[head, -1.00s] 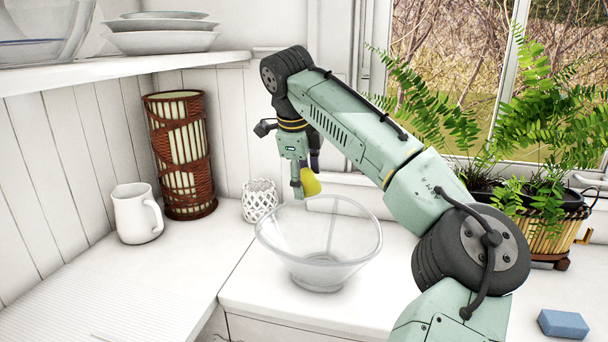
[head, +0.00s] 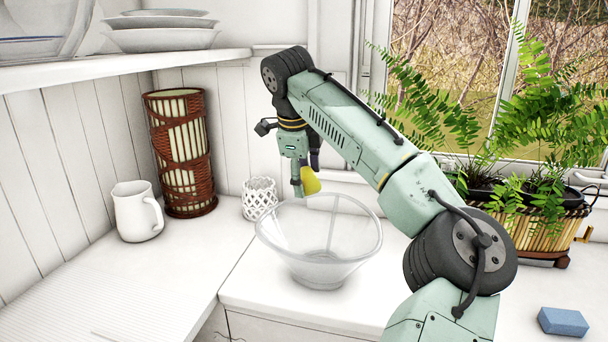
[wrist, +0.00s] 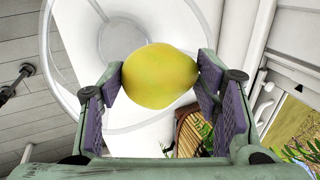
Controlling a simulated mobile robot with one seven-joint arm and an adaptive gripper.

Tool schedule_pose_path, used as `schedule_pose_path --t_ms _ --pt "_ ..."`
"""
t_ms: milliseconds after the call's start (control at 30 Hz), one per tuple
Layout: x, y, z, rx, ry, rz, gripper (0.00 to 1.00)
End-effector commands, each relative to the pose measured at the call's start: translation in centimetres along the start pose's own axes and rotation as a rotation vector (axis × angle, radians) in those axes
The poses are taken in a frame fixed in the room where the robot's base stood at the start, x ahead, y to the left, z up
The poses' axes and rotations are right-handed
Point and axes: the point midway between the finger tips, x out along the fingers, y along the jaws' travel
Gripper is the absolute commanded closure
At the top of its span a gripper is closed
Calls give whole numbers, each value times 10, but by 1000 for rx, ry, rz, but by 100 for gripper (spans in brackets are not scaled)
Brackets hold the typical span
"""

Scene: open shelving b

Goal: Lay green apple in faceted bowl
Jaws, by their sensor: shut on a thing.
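My gripper (head: 306,190) is shut on a yellow fruit (head: 310,181), with the two finger pads on opposite sides of it in the wrist view (wrist: 158,77). The fruit looks yellow and lemon-like, with a tip at one end, rather than like a green apple. A clear bowl (head: 320,272) stands upright on the counter and looks empty. In the head view the fruit is just above the bowl's far rim. In the wrist view the fruit overlaps the bowl's rim (wrist: 72,100), with the bowl's middle up and to the left. I see no other apple.
A white pitcher (head: 137,212), a wicker-wrapped lantern (head: 181,152) and a white lattice cup (head: 259,198) stand left of the bowl. A fern planter (head: 540,235) and blue sponge (head: 563,321) are at right. A shelf (head: 120,67) with plates and glass bowl hangs upper left.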

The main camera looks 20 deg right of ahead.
Motion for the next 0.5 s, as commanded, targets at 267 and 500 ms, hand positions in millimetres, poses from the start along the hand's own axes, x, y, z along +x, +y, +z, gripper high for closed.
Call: schedule_pose_path --t_ms 267,500 --pt "16 7 0 -1 -1 1 74" --pt "27 11 1 -1 -1 1 74"
